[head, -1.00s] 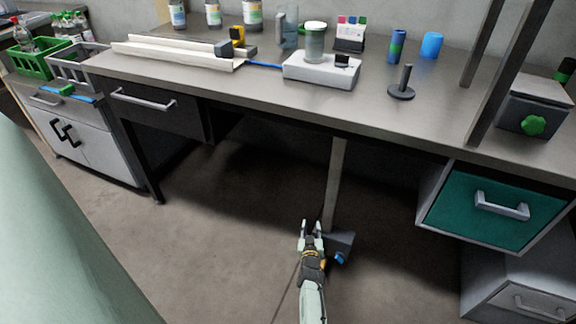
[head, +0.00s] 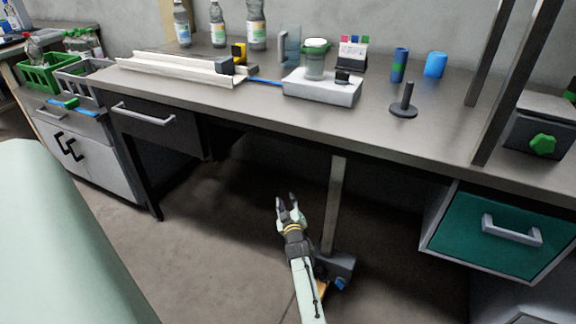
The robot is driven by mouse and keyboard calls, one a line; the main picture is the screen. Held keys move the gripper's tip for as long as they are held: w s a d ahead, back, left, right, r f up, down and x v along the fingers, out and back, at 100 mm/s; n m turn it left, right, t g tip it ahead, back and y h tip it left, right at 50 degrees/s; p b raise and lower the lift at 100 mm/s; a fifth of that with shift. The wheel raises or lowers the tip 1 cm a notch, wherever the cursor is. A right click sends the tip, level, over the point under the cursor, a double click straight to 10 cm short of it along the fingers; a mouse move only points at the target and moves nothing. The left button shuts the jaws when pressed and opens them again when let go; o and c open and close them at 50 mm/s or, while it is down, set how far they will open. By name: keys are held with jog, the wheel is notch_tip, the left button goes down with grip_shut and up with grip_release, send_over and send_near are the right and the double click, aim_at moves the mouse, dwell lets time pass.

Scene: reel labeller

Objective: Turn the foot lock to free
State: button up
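The foot lock (head: 338,268) is a dark grey block at the foot of a grey post (head: 334,205) under the bench. A small blue part (head: 341,284) sits on its lower right. An orange-yellow piece (head: 322,287) shows at its lower left, partly hidden by my arm. My gripper (head: 287,201) is up and to the left of the foot lock in the picture, apart from it. Its two fingers are spread with nothing visible between them. Which way the lock is set I cannot tell.
The bench top (head: 215,93) overhangs the space above. A black drawer (head: 155,122) hangs at left and a teal drawer (head: 500,235) at right. A mint-green surface (head: 60,240) fills the lower left. The floor left of the post is clear.

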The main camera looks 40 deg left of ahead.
jog(key=shift+a+r+n+y, duration=0.3)
jog(key=shift+a+r+n, duration=0.3)
jog(key=shift+a+r, duration=0.25)
jog(key=shift+r, duration=0.1)
